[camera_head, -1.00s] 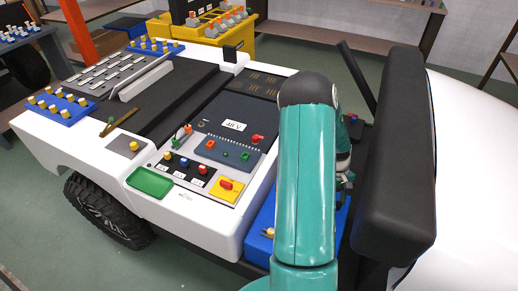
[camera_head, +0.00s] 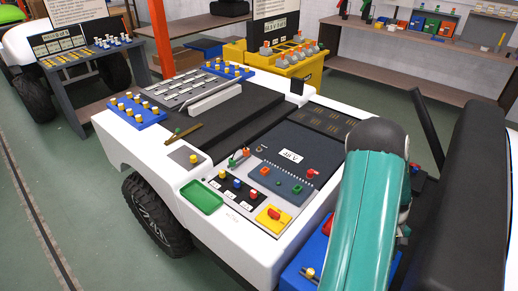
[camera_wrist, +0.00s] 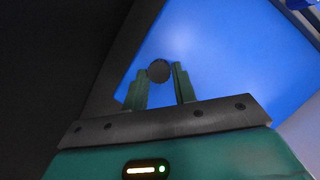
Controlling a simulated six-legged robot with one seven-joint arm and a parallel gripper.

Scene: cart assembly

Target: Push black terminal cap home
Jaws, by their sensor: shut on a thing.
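In the wrist view, my gripper (camera_wrist: 157,76) has its two green fingers closed on a dark round piece (camera_wrist: 158,70), which looks like the black terminal cap. The piece sits between the fingertips in front of a plain blue surface (camera_wrist: 225,60). I cannot tell whether it touches anything else. In the head view, my teal arm rises at the right and hides my gripper and the cap. The cart's 48 V panel (camera_head: 308,140) lies left of my arm, with red and green fittings (camera_head: 297,189) along its front part. No terminal post shows clearly.
A blue tray (camera_head: 292,277) is beside my arm at the cart's near side. A black seat back (camera_head: 480,200) stands close on the right. A green tray (camera_head: 201,196) and a yellow switch plate (camera_head: 273,218) sit on the cart's edge. Open floor lies left.

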